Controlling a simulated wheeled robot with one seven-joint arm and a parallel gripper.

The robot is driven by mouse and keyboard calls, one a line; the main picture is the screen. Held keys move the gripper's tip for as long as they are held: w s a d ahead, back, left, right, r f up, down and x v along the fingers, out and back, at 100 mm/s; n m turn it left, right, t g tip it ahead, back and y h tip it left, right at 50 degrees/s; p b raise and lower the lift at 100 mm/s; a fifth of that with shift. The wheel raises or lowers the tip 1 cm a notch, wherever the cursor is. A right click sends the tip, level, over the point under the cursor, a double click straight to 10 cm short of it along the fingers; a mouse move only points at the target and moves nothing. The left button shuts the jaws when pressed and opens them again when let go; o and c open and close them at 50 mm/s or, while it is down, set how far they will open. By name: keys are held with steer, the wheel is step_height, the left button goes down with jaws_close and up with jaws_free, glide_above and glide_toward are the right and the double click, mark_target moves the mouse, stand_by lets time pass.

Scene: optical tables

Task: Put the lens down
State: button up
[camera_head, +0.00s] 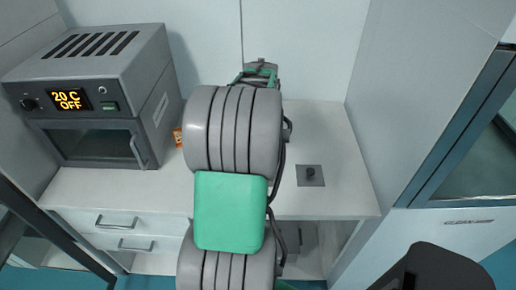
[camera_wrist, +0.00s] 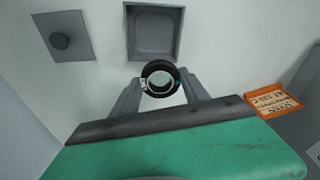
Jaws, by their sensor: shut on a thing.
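The lens (camera_wrist: 160,79), a round glass in a black ring mount, shows in the wrist view. My gripper (camera_wrist: 161,88) is shut on it, with one grey finger on each side of the ring. Beyond the lens in the wrist view is a square grey holder (camera_wrist: 154,27) with a raised rim and no object in it. The lens appears apart from it, though its exact height is unclear. In the head view my arm hides the lens and the holder.
An orange labelled tray (camera_wrist: 272,99) lies at right there. An oven (camera_head: 95,95) reading "20 C OFF" stands at the bench's left.

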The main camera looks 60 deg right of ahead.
steer(key=d+f, duration=0.1)
steer(key=w+d+f, duration=0.1)
steer(key=shift+w+f, duration=0.1)
steer(key=shift+f, duration=0.25)
steer(key=shift+w+d+f+p, duration=0.1)
steer(key=shift+f+p, duration=0.1)
steer(key=shift+f, duration=0.7)
steer(key=shift+w+d+f+p, duration=0.1)
steer(key=shift+f+p, duration=0.05)
steer(key=shift+f, duration=0.75)
steer(key=shift+f, duration=0.25)
steer(key=o, duration=1.6)
steer(key=shift+r, duration=0.1)
steer(key=shift+c, duration=0.2)
